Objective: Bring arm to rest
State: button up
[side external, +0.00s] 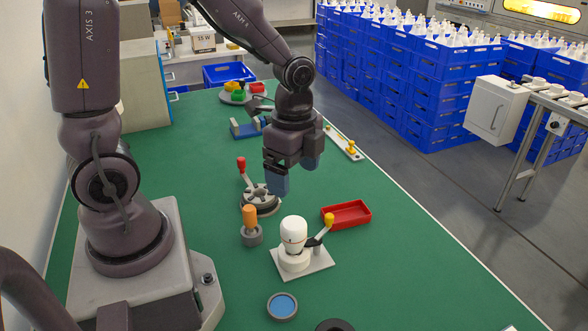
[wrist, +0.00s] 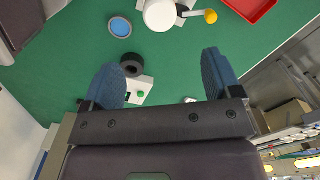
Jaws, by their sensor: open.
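My gripper (side external: 292,172) hangs above the green bench in the side view, its blue fingers pointing down over the area behind the red tray. In the wrist view my gripper (wrist: 162,80) is open, with nothing between its two blue fingers. A white bulb (side external: 293,232) stands upright in a white socket base with a yellow-knobbed lever (side external: 328,221). The bulb (wrist: 160,14) and the yellow knob (wrist: 211,16) also show at the top of the wrist view, apart from the fingers.
A red tray (side external: 346,215), an orange-handled tool (side external: 250,222) in a grey holder, a grey round fixture (side external: 260,201) with a red-knobbed lever and a blue-centred dish (side external: 282,306) stand nearby. A black ring (wrist: 132,65) shows between the fingers' line and the dish.

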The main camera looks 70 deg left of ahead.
jog(key=s+r+n+t, duration=0.2)
jog(key=s+r+n, duration=0.2)
jog(key=r, duration=0.3)
jog(key=s+d+r+n+t, duration=0.1)
jog(key=s+r+n+t, duration=0.2)
jog(key=r+n, duration=0.4)
jog(key=shift+s+d+r+t, duration=0.2)
jog(key=shift+s+d+t, duration=0.1)
jog(key=shift+s, duration=0.15)
